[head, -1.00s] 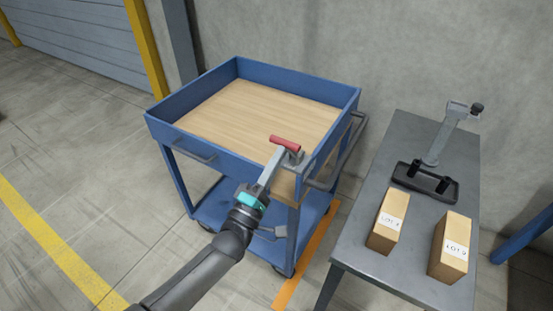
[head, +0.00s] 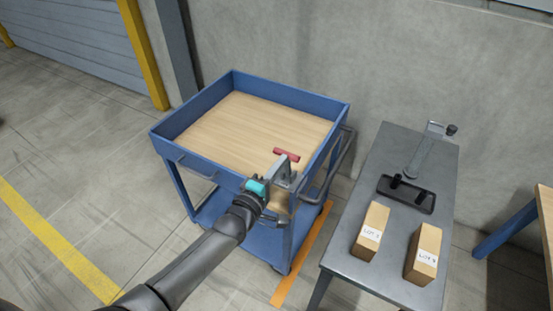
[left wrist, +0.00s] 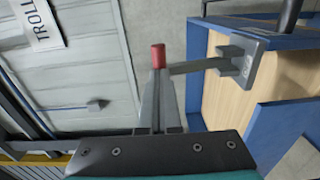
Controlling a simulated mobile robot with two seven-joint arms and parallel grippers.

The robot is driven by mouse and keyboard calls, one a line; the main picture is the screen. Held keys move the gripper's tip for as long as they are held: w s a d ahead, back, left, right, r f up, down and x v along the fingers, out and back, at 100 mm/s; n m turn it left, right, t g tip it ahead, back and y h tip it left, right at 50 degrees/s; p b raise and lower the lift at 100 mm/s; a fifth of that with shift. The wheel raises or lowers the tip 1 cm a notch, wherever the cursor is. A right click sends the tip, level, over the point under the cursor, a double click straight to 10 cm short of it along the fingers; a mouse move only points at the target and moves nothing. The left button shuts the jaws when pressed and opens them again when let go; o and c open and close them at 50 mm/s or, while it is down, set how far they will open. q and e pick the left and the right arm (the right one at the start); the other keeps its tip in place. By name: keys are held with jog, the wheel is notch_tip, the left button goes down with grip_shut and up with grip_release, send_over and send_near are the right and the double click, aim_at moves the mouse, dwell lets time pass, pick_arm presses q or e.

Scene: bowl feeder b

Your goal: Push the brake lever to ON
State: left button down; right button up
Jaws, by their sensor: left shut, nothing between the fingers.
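The brake lever has a red grip (head: 286,154) on a grey arm at the right front corner of a blue trolley (head: 200,165). The wrist view shows the red grip (left wrist: 158,55) end-on and its grey arm (left wrist: 198,66) running right to a bracket (left wrist: 236,62). My left gripper (head: 279,170) is shut and empty. Its fingers (left wrist: 159,95) point at the red grip and are very close to it; I cannot tell if they touch. The fingers partly hide the lever's base in the head view. No ON marking is legible. My right gripper is not in view.
A grey table (head: 345,250) stands right of the trolley, with two labelled boxes (head: 371,232) (head: 424,254) and a black-based fixture (head: 406,194). A grey push handle (head: 340,165) sticks out on the trolley's right side. The floor at left is clear.

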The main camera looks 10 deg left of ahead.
pick_arm(q)
jog(key=w+g+p, duration=0.1)
jog(key=p, duration=0.1)
jog(key=w+r+g+p, duration=0.1)
jog(key=p, duration=0.1)
jog(key=w+d+r+g+p, duration=0.1)
jog(key=p, duration=0.1)
jog(key=shift+w+y, duration=0.15)
jog(key=shift+y, duration=0.25)
jog(key=w+g+p, duration=0.1)
jog(key=g+p, duration=0.1)
jog(key=p, duration=0.1)
jog(key=shift+w+d+y, duration=0.25)
jog(key=shift+w+y, duration=0.05)
jog(key=shift+w, duration=0.1)
jog(key=w, duration=0.1)
jog(key=w+g, duration=0.1)
jog(key=w+d, duration=0.1)
jog(key=shift+w+f, duration=0.3)
jog(key=shift+f, duration=0.1)
jog(key=shift+w, duration=0.1)
jog(key=shift+r, duration=0.1)
